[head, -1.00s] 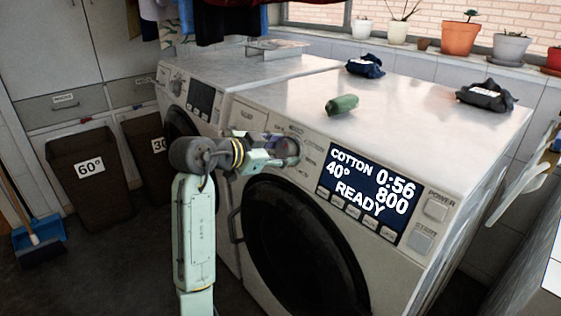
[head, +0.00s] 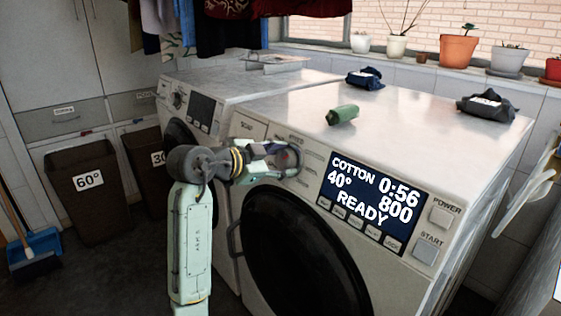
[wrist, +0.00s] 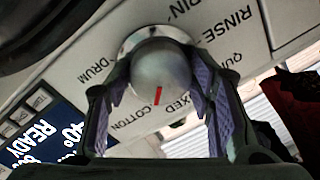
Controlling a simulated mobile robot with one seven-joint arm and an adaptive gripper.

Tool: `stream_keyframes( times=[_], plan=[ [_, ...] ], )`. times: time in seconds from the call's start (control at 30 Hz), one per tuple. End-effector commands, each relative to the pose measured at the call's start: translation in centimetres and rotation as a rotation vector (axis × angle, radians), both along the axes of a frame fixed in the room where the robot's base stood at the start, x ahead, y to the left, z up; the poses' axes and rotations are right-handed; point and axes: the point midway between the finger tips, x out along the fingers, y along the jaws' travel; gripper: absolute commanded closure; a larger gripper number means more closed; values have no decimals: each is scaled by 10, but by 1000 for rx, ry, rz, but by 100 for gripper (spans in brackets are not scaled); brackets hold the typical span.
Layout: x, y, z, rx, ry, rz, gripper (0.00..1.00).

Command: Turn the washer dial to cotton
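The washer dial (wrist: 160,68) is a rounded grey knob on the near washer's panel, with a red mark. In the wrist view the mark points down toward the words COTTON and MIXED. In the head view the dial (head: 291,157) is partly hidden by my gripper (head: 284,156). In the wrist view my gripper (wrist: 160,75) has one finger on each side of the dial. The fingers look open, with a narrow gap beside the knob; contact at the right fingertip is unclear. The washer display (head: 369,200) reads COTTON, 40°, 0:56, 800, READY.
The round door (head: 300,250) is below the dial, and POWER (head: 442,216) and START (head: 427,250) buttons are at the right. A green rolled item (head: 342,115) and dark bundles lie on top. A second washer (head: 205,95) stands at the left, with bins (head: 90,190) beyond.

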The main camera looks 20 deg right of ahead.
Motion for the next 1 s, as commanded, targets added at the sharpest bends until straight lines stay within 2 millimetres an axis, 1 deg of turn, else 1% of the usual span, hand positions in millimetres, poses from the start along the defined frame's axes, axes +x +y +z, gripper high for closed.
stream_keyframes(
  times=[0.03,0.23,0.57,0.67,0.77,1.0],
  plan=[
    [0,0,0,0,0,0,47],
    [0,0,0,1,2,0,33],
    [-1,2,0,1,2,0,33],
    [-4,10,3,0,1,2,33],
    [-11,24,9,1,-1,3,33],
    [-31,69,25,0,-1,3,33]
  ],
)
